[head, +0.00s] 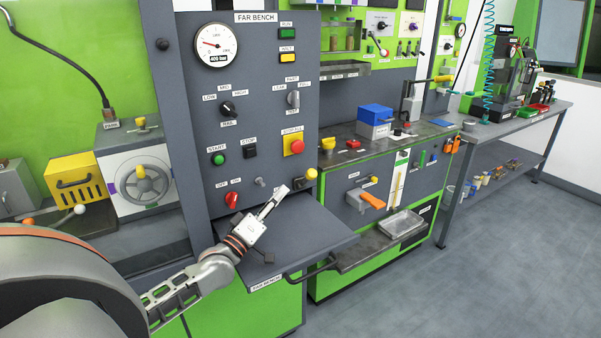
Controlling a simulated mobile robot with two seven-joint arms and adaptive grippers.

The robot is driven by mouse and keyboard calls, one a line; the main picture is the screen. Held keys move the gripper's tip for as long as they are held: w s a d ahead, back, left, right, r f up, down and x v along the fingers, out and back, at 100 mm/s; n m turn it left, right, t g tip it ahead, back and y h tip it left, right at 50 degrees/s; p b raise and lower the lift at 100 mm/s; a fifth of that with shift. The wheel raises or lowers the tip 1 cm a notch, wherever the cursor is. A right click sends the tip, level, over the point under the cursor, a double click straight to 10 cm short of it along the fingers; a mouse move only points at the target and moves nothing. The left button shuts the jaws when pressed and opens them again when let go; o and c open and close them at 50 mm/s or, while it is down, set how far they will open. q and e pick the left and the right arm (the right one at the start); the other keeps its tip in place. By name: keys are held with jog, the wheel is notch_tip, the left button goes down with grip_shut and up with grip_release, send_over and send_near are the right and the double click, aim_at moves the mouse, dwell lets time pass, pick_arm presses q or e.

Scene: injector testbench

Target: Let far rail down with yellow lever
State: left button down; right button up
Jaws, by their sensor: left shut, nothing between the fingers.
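The far bench panel (265,60) stands upright in the middle, with a round white gauge (218,46) at its upper left; a small readout on the dial seems to say 400 bar. A short lever with a yellow knob (311,174) sticks out at the panel's lower right. My left gripper (284,190) is shut and empty. Its fingertips are just left of and below the yellow knob in the picture; I cannot tell whether they touch the lever. My right gripper is not in view.
A red knob (231,200) and a metal toggle (260,183) are close left of my gripper. A red emergency stop (296,146) is above. The dark shelf (310,235) lies below. Another bench, with an orange handle (372,200), stands to the right; the floor at right is clear.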

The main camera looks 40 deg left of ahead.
aim_at(309, 178)
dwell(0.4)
pick_arm(q)
jog(key=x, duration=1)
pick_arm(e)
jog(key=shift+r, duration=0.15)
pick_arm(q)
jog(key=shift+f, duration=0.2)
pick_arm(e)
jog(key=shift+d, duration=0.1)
pick_arm(q)
jog(key=shift+s+d+f+p, duration=0.2)
jog(key=shift+d+f+p, duration=0.1)
jog(key=shift+d+p, duration=0.15)
jog(key=shift+s+d+f+p, duration=0.25)
jog(key=shift+d+f+p, duration=0.1)
jog(key=shift+d, duration=0.2)
jog(key=shift+s+d+f, duration=0.15)
jog(key=shift+d+f, duration=0.1)
jog(key=shift+a+f, duration=0.1)
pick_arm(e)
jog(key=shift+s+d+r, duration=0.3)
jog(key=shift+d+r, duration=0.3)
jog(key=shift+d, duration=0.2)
